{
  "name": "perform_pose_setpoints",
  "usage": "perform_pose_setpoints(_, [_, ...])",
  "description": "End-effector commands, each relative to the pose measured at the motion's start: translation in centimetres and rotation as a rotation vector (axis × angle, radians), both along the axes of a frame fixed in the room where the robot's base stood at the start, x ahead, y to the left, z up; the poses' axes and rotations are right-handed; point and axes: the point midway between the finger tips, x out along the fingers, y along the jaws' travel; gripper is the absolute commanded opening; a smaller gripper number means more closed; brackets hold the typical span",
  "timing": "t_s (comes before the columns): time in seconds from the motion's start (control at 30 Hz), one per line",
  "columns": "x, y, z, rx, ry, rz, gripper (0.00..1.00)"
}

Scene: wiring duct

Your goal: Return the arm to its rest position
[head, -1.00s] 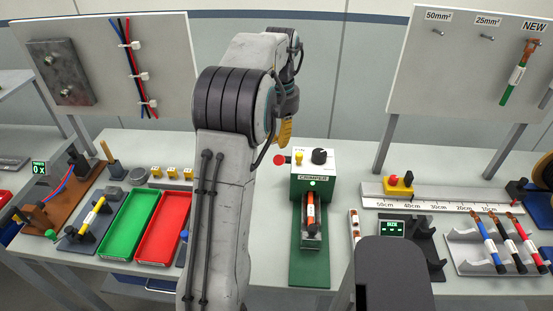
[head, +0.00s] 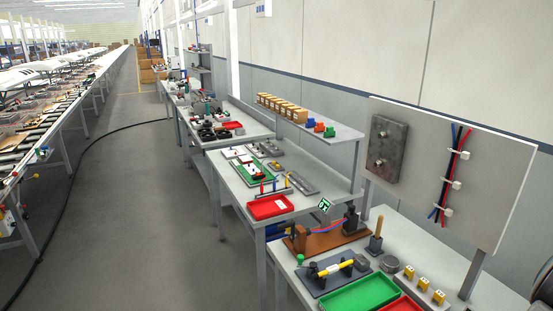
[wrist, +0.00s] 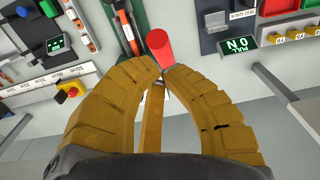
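My gripper (wrist: 162,72) shows in the wrist view. Its two ochre, ribbed fingers bow outward and their tips come together, so it looks shut. The green crimper base with an orange-sleeved cable (wrist: 121,27) lies behind and left of the knob. In the head view my gripper is out of frame; a dark rounded part at the lower right edge looks like my arm.
In the head view, a green tray (head: 360,293) and a yellow cable on a stand (head: 334,267) are on the near bench. An upright panel (head: 490,185) stands behind. Open floor (head: 140,200) lies left, crossed by a black hose. The wrist view shows a ruler rail (wrist: 40,90) at left.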

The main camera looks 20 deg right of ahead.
Motion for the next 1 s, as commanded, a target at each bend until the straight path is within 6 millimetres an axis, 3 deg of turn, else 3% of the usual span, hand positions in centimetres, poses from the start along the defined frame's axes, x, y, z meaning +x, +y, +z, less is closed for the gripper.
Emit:
perform_pose_setpoints(0.17, [1.2,0.3,0.2,-0.007,0.001,0.024,0.00])
perform_pose_setpoints(0.27, [3.9,1.2,0.7,-0.022,0.000,0.080,0.00])
perform_pose_setpoints(0.37, [8.2,3.1,1.4,-0.047,-0.002,0.173,0.00])
perform_pose_setpoints(0.5, [15.0,7.7,2.2,-0.093,-0.013,0.344,0.00])
perform_pose_setpoints(0.7, [22.0,16.4,2.6,-0.158,-0.046,0.592,0.00])
perform_pose_setpoints(0.83, [24.6,22.5,2.2,-0.198,-0.079,0.753,0.00])
perform_pose_setpoints(1.0, [25.7,30.4,1.1,-0.243,-0.135,0.961,0.00])
